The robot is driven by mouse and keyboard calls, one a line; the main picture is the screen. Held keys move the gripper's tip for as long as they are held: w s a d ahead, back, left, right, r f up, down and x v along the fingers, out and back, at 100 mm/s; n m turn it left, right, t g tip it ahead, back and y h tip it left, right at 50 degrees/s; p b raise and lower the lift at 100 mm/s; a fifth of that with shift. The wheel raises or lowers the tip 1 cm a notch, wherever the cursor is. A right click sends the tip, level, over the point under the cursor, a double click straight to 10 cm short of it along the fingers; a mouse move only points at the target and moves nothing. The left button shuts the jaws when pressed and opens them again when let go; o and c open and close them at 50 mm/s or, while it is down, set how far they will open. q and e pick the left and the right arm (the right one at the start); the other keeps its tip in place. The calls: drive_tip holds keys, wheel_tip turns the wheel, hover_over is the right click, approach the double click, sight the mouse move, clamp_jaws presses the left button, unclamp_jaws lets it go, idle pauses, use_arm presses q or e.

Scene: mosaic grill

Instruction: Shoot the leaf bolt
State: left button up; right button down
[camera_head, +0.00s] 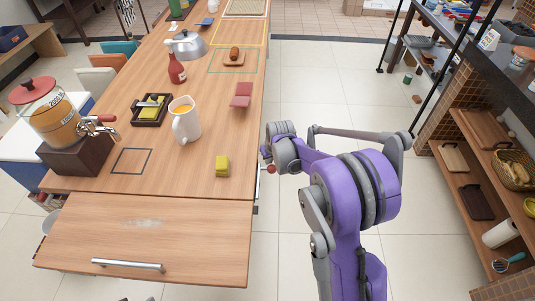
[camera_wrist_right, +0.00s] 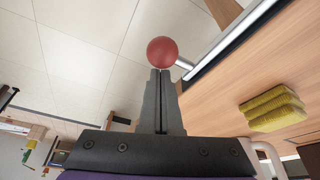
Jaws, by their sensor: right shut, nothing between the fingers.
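The leaf bolt's red ball knob (camera_head: 271,169) shows at the right side edge of the wooden table, close to the joint with the front leaf (camera_head: 190,240). In the right wrist view the red knob (camera_wrist_right: 161,51) sits on a short silver stem beside a metal rail (camera_wrist_right: 232,40) along the table edge. My right gripper (camera_wrist_right: 160,73) is shut and empty, its fingertips right at the knob; whether they touch it I cannot tell. In the head view my wrist hides most of the bolt. The leaf lies level with the tabletop and has a silver handle (camera_head: 128,266). My left gripper is not seen.
A yellow sponge (camera_head: 222,166) lies on the table near the bolt. A white pitcher (camera_head: 186,120), a drink dispenser (camera_head: 55,115) and a ketchup bottle (camera_head: 176,67) stand farther left and back. Shelves (camera_head: 480,160) stand at right. The floor between is clear.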

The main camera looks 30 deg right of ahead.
idle(0.3)
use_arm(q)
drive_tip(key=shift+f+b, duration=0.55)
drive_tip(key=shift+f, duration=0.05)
use_arm(e)
drive_tip(key=s+a, duration=0.4)
drive_tip(key=s, duration=0.2)
drive_tip(key=shift+s, duration=0.4)
